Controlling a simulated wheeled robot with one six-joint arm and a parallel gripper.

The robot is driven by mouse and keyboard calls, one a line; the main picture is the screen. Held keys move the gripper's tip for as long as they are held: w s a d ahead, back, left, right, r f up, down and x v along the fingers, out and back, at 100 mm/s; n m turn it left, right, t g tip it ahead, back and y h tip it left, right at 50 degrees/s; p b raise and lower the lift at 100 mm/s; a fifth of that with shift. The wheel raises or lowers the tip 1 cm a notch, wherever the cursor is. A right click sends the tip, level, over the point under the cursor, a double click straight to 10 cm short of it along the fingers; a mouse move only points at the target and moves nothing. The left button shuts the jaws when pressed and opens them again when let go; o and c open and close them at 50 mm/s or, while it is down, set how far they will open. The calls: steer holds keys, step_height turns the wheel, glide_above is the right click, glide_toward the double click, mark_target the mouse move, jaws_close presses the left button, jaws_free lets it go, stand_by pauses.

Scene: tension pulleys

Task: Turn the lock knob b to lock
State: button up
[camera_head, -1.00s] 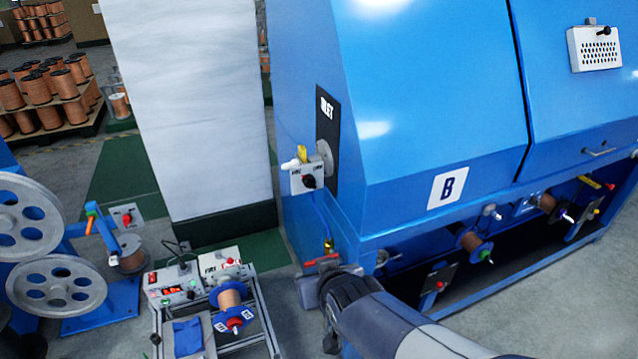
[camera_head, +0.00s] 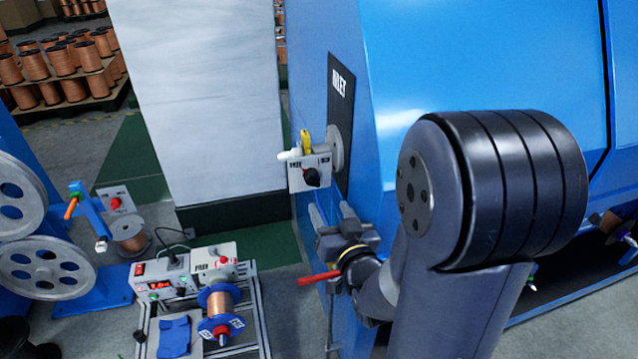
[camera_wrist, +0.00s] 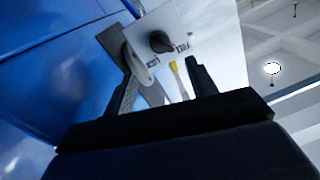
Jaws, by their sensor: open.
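A black round knob (camera_head: 311,177) sits on a white plate (camera_head: 296,184) beside the blue machine's inlet. The plate's small labels are too blurred to read. I see no letter b on the knob itself. My gripper (camera_head: 334,212) is just below and to the right of the knob, apart from it and empty. In the wrist view, the knob (camera_wrist: 160,42) shows ahead of my gripper (camera_wrist: 162,80), between and beyond its two spread fingers. The knob's exact turn angle is hard to tell.
A yellow lever (camera_head: 306,142) and a white fitting stand just above the plate. A red handle (camera_head: 320,278) is close below my gripper. The blue machine (camera_head: 385,60) rises at right. A white column (camera_head: 205,100) stands at left. A control box (camera_head: 157,280) and spool (camera_head: 219,300) are at lower left.

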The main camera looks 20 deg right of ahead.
mark_target(315, 183)
steer(key=w, duration=0.3)
steer(key=w+p, duration=0.1)
steer(key=w, duration=0.5)
steer(key=shift+w+a, duration=0.25)
steer(key=shift+a, duration=0.1)
